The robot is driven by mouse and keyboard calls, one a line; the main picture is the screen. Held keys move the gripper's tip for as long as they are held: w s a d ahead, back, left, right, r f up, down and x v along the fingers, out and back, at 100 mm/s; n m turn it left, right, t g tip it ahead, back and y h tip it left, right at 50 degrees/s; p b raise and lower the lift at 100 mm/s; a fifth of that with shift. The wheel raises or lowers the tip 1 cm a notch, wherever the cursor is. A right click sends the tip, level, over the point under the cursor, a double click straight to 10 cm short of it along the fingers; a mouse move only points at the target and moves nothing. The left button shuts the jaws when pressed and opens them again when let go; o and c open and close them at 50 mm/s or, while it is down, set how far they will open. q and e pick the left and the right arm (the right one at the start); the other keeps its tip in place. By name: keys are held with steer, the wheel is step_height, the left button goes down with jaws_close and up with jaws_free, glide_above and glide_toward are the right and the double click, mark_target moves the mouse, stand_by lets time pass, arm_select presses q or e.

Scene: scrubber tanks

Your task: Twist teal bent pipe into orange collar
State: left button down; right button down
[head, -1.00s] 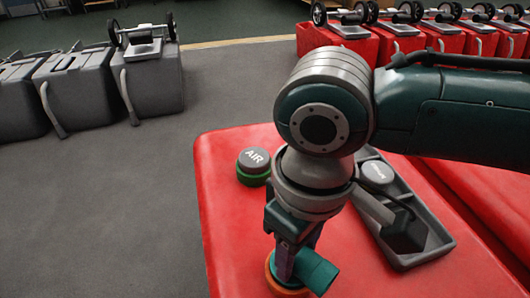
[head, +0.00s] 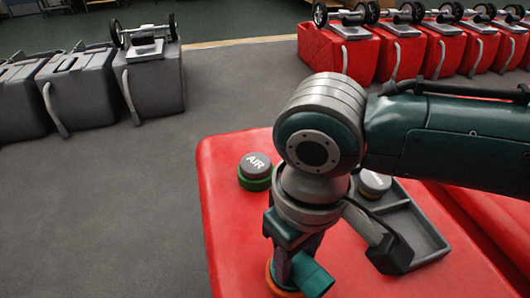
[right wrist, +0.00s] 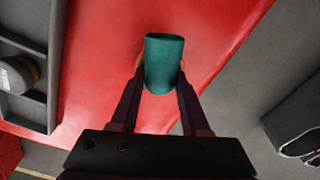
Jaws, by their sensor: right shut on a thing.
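The teal bent pipe (head: 314,280) stands low in the head view, its open end pointing down and right. My right gripper (head: 291,268) is shut on it from above. The right wrist view shows the pipe (right wrist: 164,64) between the two fingers. The orange collar (head: 274,288) is under the pipe on the red tank (head: 228,210), and only part of its rim shows. The pipe's lower end looks to be at the collar, but how deep it sits is hidden. My left gripper is not in view.
A grey cap marked AIR (head: 256,165) with a green ring stands left of my arm on the tank. A grey tray (head: 437,236) holding another round cap (head: 374,182) lies to the right. Grey tanks (head: 150,85) and red tanks (head: 338,58) line the back.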

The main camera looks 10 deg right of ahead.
steer(key=shift+r+m+p, duration=0.1)
steer(key=shift+m+p, duration=0.3)
steer(key=shift+p, duration=0.25)
steer(key=shift+m, duration=0.3)
steer(key=shift+p, duration=0.3)
steer(key=shift+a+m+p, duration=0.1)
steer(key=shift+m+p, duration=0.4)
steer(key=shift+m, duration=0.3)
